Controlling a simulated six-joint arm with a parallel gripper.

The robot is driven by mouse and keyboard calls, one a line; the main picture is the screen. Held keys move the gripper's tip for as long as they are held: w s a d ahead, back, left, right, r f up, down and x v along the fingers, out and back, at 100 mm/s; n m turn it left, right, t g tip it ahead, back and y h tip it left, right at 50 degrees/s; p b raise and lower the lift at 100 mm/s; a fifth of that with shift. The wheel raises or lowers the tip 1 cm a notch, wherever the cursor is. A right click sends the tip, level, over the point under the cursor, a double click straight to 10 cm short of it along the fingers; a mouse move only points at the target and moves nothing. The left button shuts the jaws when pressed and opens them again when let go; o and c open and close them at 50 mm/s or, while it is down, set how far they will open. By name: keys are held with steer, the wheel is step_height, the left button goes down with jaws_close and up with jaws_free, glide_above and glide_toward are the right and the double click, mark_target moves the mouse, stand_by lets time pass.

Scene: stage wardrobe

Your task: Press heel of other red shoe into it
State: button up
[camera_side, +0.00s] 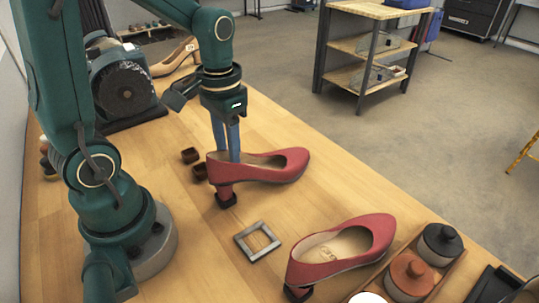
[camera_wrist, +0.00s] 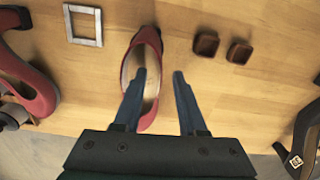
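One red shoe (camera_side: 275,172) stands on the table with its red heel (camera_side: 224,189) ending in a small black piece (camera_side: 227,201). My gripper (camera_side: 233,158) points down at the back of this shoe. In the wrist view my gripper (camera_wrist: 159,72) is open; the left finger overlaps the shoe (camera_wrist: 148,42) opening and the right finger is outside its edge. Whether either finger touches the shoe, I cannot tell. The other red shoe (camera_side: 355,238) stands nearer the front, its heel end at a black piece (camera_side: 298,293); it also shows in the wrist view (camera_wrist: 40,98).
Two small brown open cups (camera_side: 190,155) (camera_side: 199,171) lie behind the shoe's heel. A grey square frame (camera_side: 241,240) lies between the shoes. A tray of lidded jars (camera_side: 434,280) is at right front. A beige shoe (camera_side: 165,68) and a dark machine (camera_side: 122,90) stand at the back.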

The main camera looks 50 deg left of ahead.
steer(key=shift+r, duration=2.35)
steer(key=s+d+r+m+t, duration=0.1)
steer(key=s+d+r+t, duration=0.2)
steer(key=s+d+t, duration=0.2)
steer(key=shift+d+t, duration=0.3)
steer(key=shift+d, duration=0.1)
steer(key=shift+s, duration=0.1)
